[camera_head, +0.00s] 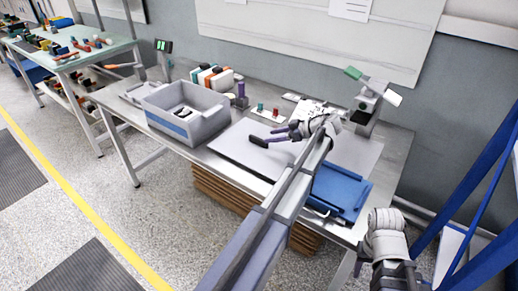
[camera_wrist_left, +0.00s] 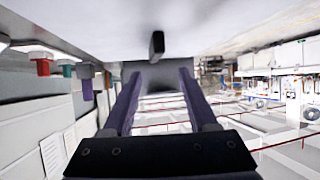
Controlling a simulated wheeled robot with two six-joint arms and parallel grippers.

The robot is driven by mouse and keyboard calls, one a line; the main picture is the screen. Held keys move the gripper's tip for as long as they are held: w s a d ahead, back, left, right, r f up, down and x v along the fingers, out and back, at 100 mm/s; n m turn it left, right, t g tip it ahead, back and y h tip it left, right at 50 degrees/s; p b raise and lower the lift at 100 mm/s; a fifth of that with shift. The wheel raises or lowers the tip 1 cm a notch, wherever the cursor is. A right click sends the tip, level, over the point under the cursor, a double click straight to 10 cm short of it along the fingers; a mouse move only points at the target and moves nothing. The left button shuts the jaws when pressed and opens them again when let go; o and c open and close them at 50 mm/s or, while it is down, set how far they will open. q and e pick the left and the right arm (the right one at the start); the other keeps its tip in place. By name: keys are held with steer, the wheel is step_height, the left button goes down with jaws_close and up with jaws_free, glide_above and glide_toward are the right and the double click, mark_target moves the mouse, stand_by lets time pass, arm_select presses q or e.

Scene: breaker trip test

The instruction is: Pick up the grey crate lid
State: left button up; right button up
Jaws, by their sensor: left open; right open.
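The grey crate lid (camera_head: 232,146) appears to be the flat grey panel lying on the metal table in the head view. A dark bar (camera_head: 258,141), likely its handle, stands on it; a dark upright piece (camera_wrist_left: 156,45) shows ahead of the fingers in the left wrist view. My left gripper (camera_head: 275,134) is open and empty, low over the lid, its fingers pointing left. Its two fingers (camera_wrist_left: 158,95) are apart in the wrist view, with the dark piece beyond them. My right gripper (camera_head: 397,278) is at the bottom right, away from the lid, partly cut off.
A grey open crate (camera_head: 205,130) with small items inside stands left of the lid. A blue tray (camera_head: 340,190) lies at the right front.

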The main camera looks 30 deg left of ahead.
mark_target(259, 139)
arm_select(q)
steer(key=shift+w+f+b+x, duration=0.15)
steer(key=shift+b+x, duration=0.5)
steer(key=shift+x, duration=0.5)
steer(key=shift+w+f+b+x, duration=0.2)
steer(key=shift+b+x, duration=0.45)
steer(key=shift+x, duration=0.45)
steer(key=shift+a+f, duration=0.1)
steer(key=shift+a, duration=0.3)
jaws_close()
